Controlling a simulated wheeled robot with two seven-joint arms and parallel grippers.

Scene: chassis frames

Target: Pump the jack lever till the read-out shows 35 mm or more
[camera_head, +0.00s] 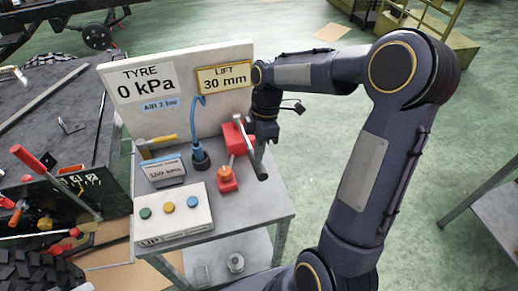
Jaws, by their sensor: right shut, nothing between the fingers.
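The LIFT read-out (224,78) on the white board shows 30 mm. A red jack (236,139) stands on the small grey table, below the read-out. A grey lever (259,158) with a dark end slants down beside it at the table's right side. My right gripper (266,133) is shut and empty, pointing down at the lever's upper part. I cannot tell whether it touches the lever. My left gripper is not in view.
The board (179,108) also reads TYRE 0 kPa. A dark tool bench stands left.

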